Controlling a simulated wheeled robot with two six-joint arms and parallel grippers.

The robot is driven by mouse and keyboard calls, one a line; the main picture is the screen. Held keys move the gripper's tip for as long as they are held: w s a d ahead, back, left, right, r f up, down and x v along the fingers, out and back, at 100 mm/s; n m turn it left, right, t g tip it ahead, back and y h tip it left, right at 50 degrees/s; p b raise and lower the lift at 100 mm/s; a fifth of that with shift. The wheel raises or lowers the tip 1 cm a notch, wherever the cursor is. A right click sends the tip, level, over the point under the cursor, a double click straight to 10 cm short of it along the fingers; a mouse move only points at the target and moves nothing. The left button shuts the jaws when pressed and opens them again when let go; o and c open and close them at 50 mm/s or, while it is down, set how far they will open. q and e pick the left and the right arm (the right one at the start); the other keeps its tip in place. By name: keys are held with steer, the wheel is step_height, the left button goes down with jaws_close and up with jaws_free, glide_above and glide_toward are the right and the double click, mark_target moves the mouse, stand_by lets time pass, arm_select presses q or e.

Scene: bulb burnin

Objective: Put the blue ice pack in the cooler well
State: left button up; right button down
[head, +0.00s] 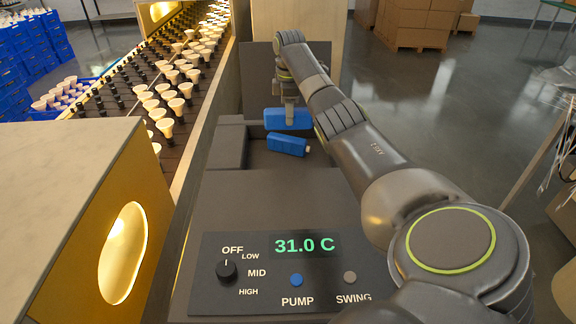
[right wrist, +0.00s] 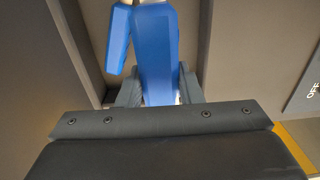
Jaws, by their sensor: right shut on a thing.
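My right gripper (head: 290,106) points down and is shut on a blue ice pack (head: 284,119), held level above the far part of the cooler well. This pack also shows between the fingers in the right wrist view (right wrist: 156,60). A second blue pack (head: 286,144) with a pale cap lies slightly tilted in the cooler well (head: 257,158), nearer to me. In the right wrist view the second pack (right wrist: 118,42) shows to the left of the held one. From these views I cannot tell whether the two packs touch. My left gripper is not in view.
The control panel (head: 220,301) reads 31.0 C, with a knob (head: 227,269), a blue pump button (head: 296,280) and a grey swing button (head: 350,278). A conveyor (head: 128,104) with many bulbs runs along the left. A yellow-sided cabinet (head: 78,255) stands at front left.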

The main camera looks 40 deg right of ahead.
step_height(320, 180, down, 4)
steer(key=b, duration=0.3)
steer(key=shift+s+a+f+b, duration=0.1)
steer(key=shift+f+b, duration=0.05)
steer(key=shift+b, duration=0.15)
steer(key=shift+f, duration=0.4)
step_height(320, 180, down, 6)
steer(key=shift+r+p, duration=0.2)
steer(key=shift+p, duration=0.6)
step_height(320, 180, down, 4)
steer(key=shift+r+p, duration=0.1)
steer(key=shift+p, duration=0.25)
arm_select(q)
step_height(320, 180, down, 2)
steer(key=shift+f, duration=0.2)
arm_select(e)
steer(key=shift+f, duration=0.25)
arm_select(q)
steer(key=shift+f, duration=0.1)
arm_select(e)
steer(key=shift+f, duration=0.15)
steer(key=c, duration=1)
jaws_free()
